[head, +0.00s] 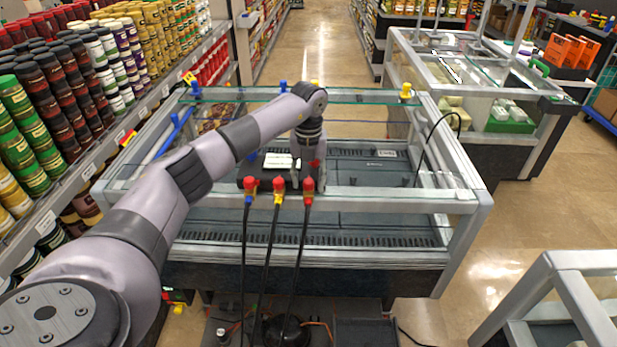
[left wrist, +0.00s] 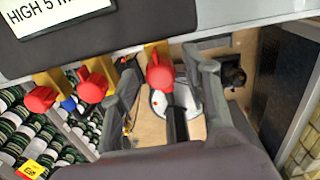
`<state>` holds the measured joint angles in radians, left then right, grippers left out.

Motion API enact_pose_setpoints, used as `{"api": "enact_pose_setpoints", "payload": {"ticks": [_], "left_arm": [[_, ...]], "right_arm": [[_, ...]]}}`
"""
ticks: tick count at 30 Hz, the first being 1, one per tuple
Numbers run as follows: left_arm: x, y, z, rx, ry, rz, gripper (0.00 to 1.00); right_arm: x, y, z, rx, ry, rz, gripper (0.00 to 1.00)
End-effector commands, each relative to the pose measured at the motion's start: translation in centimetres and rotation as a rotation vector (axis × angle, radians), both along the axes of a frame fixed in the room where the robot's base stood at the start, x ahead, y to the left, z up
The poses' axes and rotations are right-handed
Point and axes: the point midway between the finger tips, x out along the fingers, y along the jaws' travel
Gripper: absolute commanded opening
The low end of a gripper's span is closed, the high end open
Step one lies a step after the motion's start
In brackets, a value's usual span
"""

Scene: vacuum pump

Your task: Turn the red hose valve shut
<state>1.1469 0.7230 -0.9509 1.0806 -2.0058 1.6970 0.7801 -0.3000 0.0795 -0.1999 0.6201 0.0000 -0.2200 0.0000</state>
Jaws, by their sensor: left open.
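The red hose valve (head: 308,187) is the rightmost of three valves with red handles on the front of a dark pump box (head: 249,171). A dark hose hangs below it. My left gripper (head: 306,168) points down from above, close to this valve. In the left wrist view, the red handle (left wrist: 160,72) with its yellow body lies between the two open fingers of my left gripper (left wrist: 164,66). I cannot tell whether either finger touches it. My right gripper is not in view.
Two other red-handled valves, blue-hosed (head: 250,185) and yellow-hosed (head: 278,185), sit close to the left. The box rests at a glass-topped display case (head: 370,262). Shelves of jars (head: 70,80) stand left. The aisle floor (head: 525,220) is clear at right.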

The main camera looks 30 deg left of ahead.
Motion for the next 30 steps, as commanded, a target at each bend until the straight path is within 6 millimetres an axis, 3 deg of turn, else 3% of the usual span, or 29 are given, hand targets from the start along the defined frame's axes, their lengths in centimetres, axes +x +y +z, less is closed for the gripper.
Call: {"api": "enact_pose_setpoints", "payload": {"ticks": [3, 22, 30], "left_arm": [[0.00, -0.02, -0.01, 0.000, 0.000, 0.000, 0.43], [-0.01, -0.03, 0.05, -0.001, 0.001, 0.000, 0.01], [0.00, -0.02, 0.03, -0.001, 0.001, -0.010, 0.00]], "right_arm": [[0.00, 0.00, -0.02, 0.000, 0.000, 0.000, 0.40], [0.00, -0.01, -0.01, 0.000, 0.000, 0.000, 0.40], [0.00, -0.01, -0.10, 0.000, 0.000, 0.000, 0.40]]}}
